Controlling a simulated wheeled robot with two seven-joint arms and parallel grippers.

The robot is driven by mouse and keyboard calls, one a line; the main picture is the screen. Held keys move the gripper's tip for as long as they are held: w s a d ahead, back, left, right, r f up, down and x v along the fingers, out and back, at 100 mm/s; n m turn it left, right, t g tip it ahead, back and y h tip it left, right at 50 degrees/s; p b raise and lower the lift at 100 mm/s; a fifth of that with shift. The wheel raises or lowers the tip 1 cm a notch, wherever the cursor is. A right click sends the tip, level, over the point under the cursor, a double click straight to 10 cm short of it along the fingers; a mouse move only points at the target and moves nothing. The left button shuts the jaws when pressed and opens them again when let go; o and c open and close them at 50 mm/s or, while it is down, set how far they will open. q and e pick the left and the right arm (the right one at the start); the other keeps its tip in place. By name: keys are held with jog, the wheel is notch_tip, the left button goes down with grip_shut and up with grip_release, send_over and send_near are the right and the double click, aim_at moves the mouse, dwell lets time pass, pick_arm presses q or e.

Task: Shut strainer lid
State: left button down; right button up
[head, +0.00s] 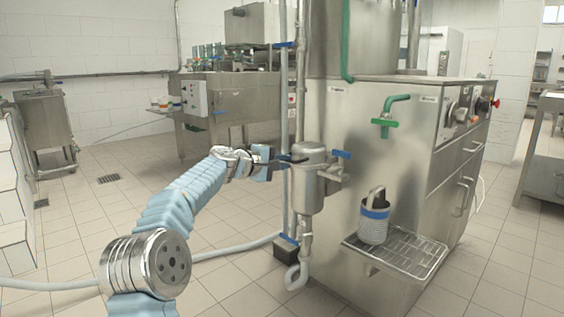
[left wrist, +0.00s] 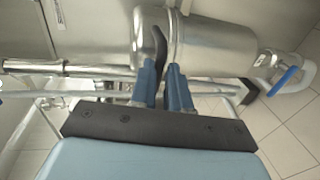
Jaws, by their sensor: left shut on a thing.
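The strainer (head: 308,190) is an upright steel cylinder on the pipe at the left front of the big steel machine. Its domed lid (head: 309,150) sits at the top, in line with the body; I cannot tell whether it is fastened. In the left wrist view the strainer lies sideways, with the rounded lid (left wrist: 147,28) left of the body (left wrist: 215,42) and a narrow seam between. A dark curved handle (left wrist: 161,45) runs down from the lid to between my blue fingertips. My left gripper (head: 278,163) is shut on this handle, left of the strainer. My right gripper is not in view.
A blue-handled valve (head: 341,154) is right of the strainer. A steel basket with a blue band (head: 374,222) stands on a wire drip shelf (head: 420,252). A green tap (head: 386,122) is above it. Vertical pipes stand close beside the strainer. The floor at left is mostly clear.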

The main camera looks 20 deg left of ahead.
pick_arm(q)
jog(key=c, duration=1.4)
grip_release()
jog(key=f, duration=0.3)
jog(key=shift+a+g, duration=0.2)
jog(key=shift+g, duration=0.1)
jog(key=shift+w, duration=0.1)
jog(key=shift+c, duration=0.2)
jog(key=shift+o, duration=0.5)
jog(key=shift+s+a, duration=0.2)
jog(key=shift+s, duration=0.05)
jog(key=v, duration=0.4)
jog(key=r+v, duration=0.1)
jog(key=v, duration=0.4)
jog(key=b+v, duration=0.1)
jog(key=v, duration=0.3)
jog(key=shift+s+d+r, duration=0.25)
jog(key=shift+s+d, duration=0.05)
jog(key=shift+c, duration=0.5)
